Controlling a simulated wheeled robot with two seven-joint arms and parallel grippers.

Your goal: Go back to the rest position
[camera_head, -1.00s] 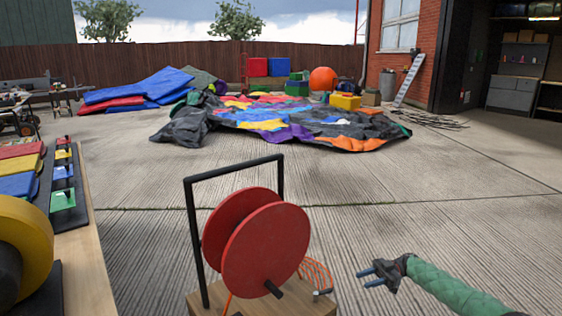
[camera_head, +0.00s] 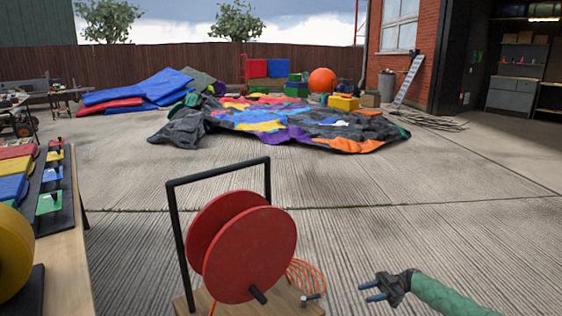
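My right gripper (camera_head: 375,288) shows at the lower right, at the end of my green-sleeved arm. Its two fingers are apart with nothing between them, and it points left. It is to the right of a red reel (camera_head: 250,254) and apart from it. The reel sits in a black frame (camera_head: 176,235) on a wooden base (camera_head: 283,303), with an orange cord (camera_head: 307,273) coiled behind its right side. My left gripper is not in view.
A wooden table (camera_head: 66,258) at the left holds a yellow round object (camera_head: 12,252) and coloured pieces. A deflated multicoloured castle (camera_head: 260,125) lies farther back. Blue mats (camera_head: 150,85) are piled behind it. The concrete between castle and reel is clear.

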